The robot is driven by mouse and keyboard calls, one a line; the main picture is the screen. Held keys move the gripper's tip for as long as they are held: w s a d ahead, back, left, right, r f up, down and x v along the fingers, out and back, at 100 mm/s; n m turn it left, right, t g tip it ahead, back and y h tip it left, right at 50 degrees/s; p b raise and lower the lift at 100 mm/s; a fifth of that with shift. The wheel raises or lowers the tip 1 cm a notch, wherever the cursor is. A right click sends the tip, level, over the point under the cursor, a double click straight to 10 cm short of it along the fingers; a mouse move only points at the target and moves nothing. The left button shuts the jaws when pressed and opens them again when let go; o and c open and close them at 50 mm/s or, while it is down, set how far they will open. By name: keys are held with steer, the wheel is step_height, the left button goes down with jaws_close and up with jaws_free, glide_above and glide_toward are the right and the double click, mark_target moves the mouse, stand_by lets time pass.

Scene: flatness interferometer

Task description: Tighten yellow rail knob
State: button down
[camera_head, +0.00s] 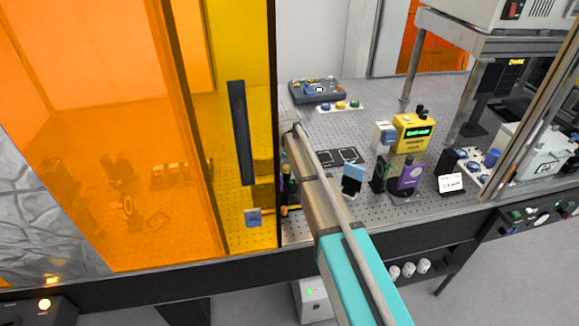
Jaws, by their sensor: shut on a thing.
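My arm reaches from the bottom right up to the edge of the amber screen. My gripper (289,197) is small, dark and partly covered by my own arm, low beside the screen's right edge. It is shut on a small yellow-orange part at its lower end, which seems to be the yellow rail knob (291,208). The knob's shape, its rail and the finger contact are too small and covered to make out.
The amber screen (160,130) with a dark handle (240,133) stands close on the left. A yellow meter (413,133), a purple device (410,176) and a blue-topped block (353,178) stand right of my arm. A grey control box (317,91) sits at the back of the perforated table.

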steer(key=shift+w+m, duration=0.35)
steer(key=shift+m, duration=0.85)
steer(key=shift+c, duration=2.2)
jaws_free()
steer(key=shift+o, duration=0.5)
steer(key=shift+s, duration=0.2)
